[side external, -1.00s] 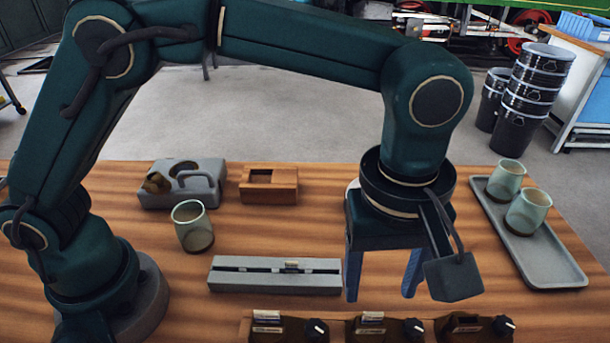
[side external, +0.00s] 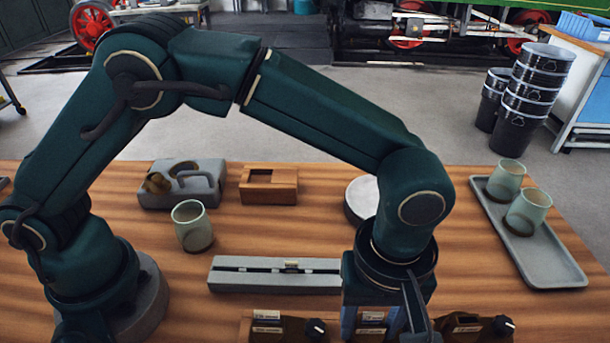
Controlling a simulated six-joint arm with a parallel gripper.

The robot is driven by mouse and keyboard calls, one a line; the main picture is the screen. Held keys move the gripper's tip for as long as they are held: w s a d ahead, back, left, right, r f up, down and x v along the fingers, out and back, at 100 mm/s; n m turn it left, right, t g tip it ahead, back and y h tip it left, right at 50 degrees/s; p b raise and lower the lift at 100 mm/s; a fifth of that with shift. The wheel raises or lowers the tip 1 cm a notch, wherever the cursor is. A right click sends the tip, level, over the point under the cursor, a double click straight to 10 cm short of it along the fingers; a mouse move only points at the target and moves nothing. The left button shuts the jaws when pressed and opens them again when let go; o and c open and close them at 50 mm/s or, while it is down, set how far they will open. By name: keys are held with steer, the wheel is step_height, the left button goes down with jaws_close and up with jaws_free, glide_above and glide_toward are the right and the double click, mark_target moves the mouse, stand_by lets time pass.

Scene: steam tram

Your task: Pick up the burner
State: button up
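No part is marked plainly as the burner. Three brown units with black knobs and pale labels stand in a row at the front: left (side external: 285,330), middle (side external: 372,319) and right (side external: 470,328). They are cut off by the picture's bottom edge, and I cannot tell if one is the burner. My gripper (side external: 374,332) points down over the middle unit. Its blue fingers stand apart, with that unit's label showing between them. The fingertips are not clearly visible, and contact cannot be told. My gripper's housing hides part of the middle unit.
A long grey slotted block (side external: 275,284) lies just behind the units. Behind it are a green cup (side external: 192,226), a grey block with a brass part (side external: 205,185), a wooden box (side external: 268,190) and a round pale-topped object (side external: 362,197). A grey tray (side external: 545,265) holds two cups.

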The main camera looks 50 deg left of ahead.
jaws_close()
steer(key=shift+r, duration=0.15)
